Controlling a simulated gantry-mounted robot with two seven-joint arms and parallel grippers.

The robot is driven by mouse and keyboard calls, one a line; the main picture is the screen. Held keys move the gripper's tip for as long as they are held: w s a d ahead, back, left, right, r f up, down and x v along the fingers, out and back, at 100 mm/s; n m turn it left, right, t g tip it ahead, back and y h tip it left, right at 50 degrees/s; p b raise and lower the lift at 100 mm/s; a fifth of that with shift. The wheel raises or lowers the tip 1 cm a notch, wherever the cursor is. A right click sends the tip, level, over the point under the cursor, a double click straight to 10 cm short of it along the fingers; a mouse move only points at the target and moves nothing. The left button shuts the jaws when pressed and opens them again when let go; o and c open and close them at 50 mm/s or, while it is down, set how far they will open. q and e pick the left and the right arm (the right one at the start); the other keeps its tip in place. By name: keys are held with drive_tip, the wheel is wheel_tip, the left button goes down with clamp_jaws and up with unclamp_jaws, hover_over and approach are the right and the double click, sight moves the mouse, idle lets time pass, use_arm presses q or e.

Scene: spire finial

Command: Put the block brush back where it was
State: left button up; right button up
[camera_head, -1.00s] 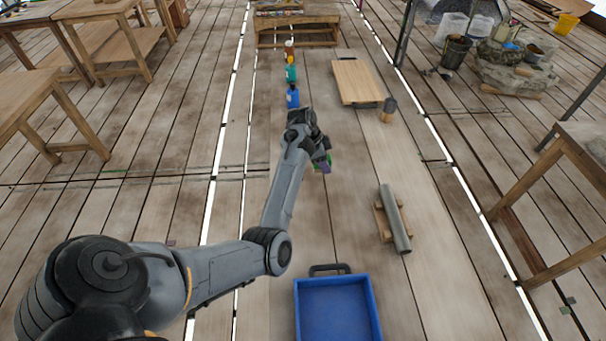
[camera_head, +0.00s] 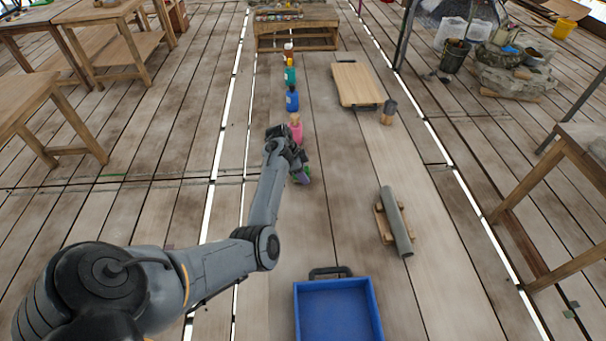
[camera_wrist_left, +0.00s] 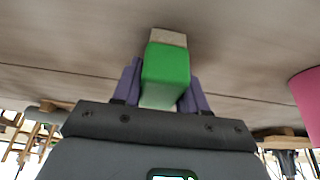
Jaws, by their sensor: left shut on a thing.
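The block brush (camera_wrist_left: 166,70) is a green block with a tan end, seen in the left wrist view. My left gripper (camera_wrist_left: 160,90) is shut on it, with a purple finger on each side. In the head view the left gripper (camera_head: 301,174) is over the plank floor, just nearer than a pink bottle (camera_head: 296,130). Only a little of the brush's green shows there. The tan end points at the planks; I cannot tell whether it touches them. My right gripper is not in view.
Behind the pink bottle stand a blue bottle (camera_head: 292,100) and a teal bottle (camera_head: 290,73) in a row. A wooden board (camera_head: 357,83), a dark cup-like thing (camera_head: 389,111), a grey tube on a wooden stand (camera_head: 396,222) and a blue tray (camera_head: 337,283) lie around. Planks between are clear.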

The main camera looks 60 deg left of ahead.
use_arm(q)
drive_tip(key=shift+f, duration=0.1)
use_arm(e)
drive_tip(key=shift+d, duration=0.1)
use_arm(q)
drive_tip(key=o, duration=0.9)
drive_tip(key=shift+o, duration=0.2)
drive_tip(key=shift+r, duration=0.35)
use_arm(e)
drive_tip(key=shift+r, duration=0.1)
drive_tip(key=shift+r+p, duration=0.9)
drive_tip(key=shift+p, duration=0.2)
use_arm(q)
drive_tip(key=v, duration=1.1)
drive_tip(key=shift+r, duration=0.25)
drive_tip(key=shift+s, duration=0.2)
